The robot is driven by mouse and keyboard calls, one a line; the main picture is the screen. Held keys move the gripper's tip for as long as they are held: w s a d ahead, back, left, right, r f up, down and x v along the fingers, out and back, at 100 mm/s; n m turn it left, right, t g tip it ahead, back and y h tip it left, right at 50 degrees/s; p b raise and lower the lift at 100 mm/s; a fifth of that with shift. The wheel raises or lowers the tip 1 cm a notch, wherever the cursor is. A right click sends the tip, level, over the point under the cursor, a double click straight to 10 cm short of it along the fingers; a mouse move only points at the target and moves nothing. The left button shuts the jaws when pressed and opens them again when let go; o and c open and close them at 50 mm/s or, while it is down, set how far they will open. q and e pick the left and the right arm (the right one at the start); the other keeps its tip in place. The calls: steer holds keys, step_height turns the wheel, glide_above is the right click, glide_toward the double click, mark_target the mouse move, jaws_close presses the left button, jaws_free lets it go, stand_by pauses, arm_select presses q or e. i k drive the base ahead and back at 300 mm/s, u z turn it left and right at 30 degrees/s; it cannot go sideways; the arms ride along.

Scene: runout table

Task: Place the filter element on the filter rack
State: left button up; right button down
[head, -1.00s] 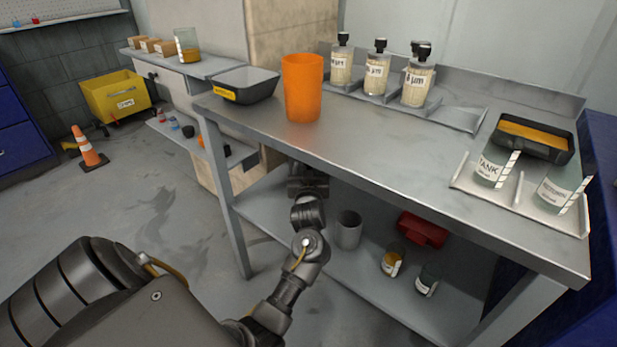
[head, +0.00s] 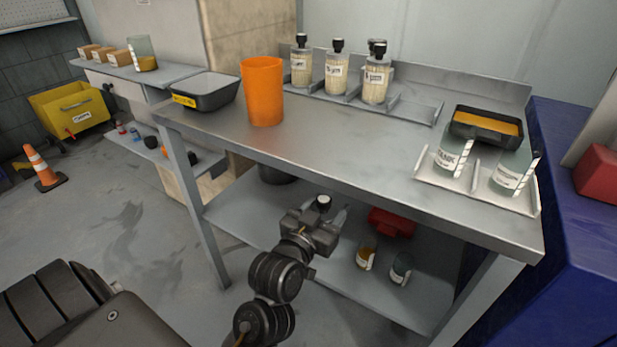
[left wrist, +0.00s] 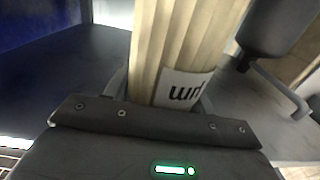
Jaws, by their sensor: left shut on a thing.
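My left gripper (head: 326,218) is in front of the table, below the tabletop's front edge. The filter rack (head: 412,110) is a grey metal tray at the back of the tabletop. Several capped, labelled filter elements (head: 337,72) stand upright in it, and its right end is empty. My right gripper is not in view.
An orange cup (head: 262,92) and a dark tray (head: 205,92) stand on the table's left side. Two labelled jars (head: 452,155) and a black pan (head: 487,127) are at the right. The tabletop's middle (head: 340,140) is clear. The lower shelf (head: 240,215) holds jars and a red object.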

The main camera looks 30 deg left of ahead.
mark_target(415, 111)
steer(key=k, duration=1.25)
steer(key=z, duration=0.05)
steer(key=i, duration=0.65)
steer(key=z, duration=0.55)
